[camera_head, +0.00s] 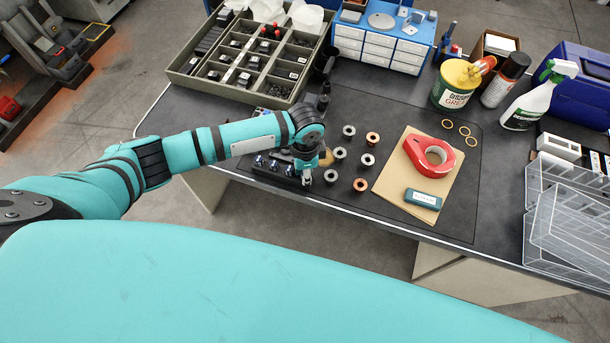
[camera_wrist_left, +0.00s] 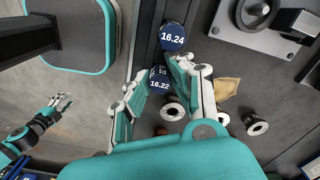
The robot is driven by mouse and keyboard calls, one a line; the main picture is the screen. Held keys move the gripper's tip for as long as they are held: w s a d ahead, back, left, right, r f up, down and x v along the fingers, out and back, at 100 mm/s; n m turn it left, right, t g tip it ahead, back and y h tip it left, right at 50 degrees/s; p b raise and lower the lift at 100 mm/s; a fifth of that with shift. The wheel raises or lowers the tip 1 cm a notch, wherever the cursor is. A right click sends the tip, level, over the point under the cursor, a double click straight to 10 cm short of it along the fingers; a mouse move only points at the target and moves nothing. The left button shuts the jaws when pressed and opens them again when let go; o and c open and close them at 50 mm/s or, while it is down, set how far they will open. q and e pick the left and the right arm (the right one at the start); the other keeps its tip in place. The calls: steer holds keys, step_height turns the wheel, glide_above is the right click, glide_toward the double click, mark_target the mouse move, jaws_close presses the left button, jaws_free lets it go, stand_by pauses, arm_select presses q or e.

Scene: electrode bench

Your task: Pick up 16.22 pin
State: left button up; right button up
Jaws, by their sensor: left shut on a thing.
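The 16.22 pin (camera_wrist_left: 159,85) shows its dark blue label in the left wrist view, between the fingers of my left gripper (camera_head: 307,178). The gripper is shut on it, and the fingers hide its sides. The 16.24 pin (camera_wrist_left: 172,37) stands just beyond, apart from the fingers. In the head view my left gripper is at the right end of a black rack (camera_head: 270,176) with several dark pins near the bench's front edge. The held pin is mostly hidden there. My right gripper (camera_wrist_left: 60,106) shows small at the left of the wrist view, with its fingers apart and empty.
Several metal collars (camera_head: 340,154) stand right of the rack. A red tape roll (camera_head: 427,170) and a green box (camera_head: 423,199) lie on a brown sheet. A compartment tray (camera_head: 187,85) stands behind. A grease can (camera_head: 454,92) and a spray bottle (camera_head: 530,105) stand at the back right.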

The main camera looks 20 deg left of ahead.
arm_select(q)
steer(key=shift+r, duration=0.15)
jaws_close()
steer(key=shift+r, duration=0.55)
steer(key=shift+s+d+r+b, duration=0.1)
steer(key=shift+s+r+b, duration=0.1)
steer(key=shift+r+b, duration=0.65)
steer(key=s+d+r, duration=0.1)
steer(key=s+d, duration=0.1)
steer(key=s, duration=0.5)
steer(key=s+d+r+b, duration=0.1)
steer(key=s+d, duration=0.2)
steer(key=s, duration=0.4)
steer(key=shift+s+d, duration=0.25)
steer(key=shift+d, duration=0.1)
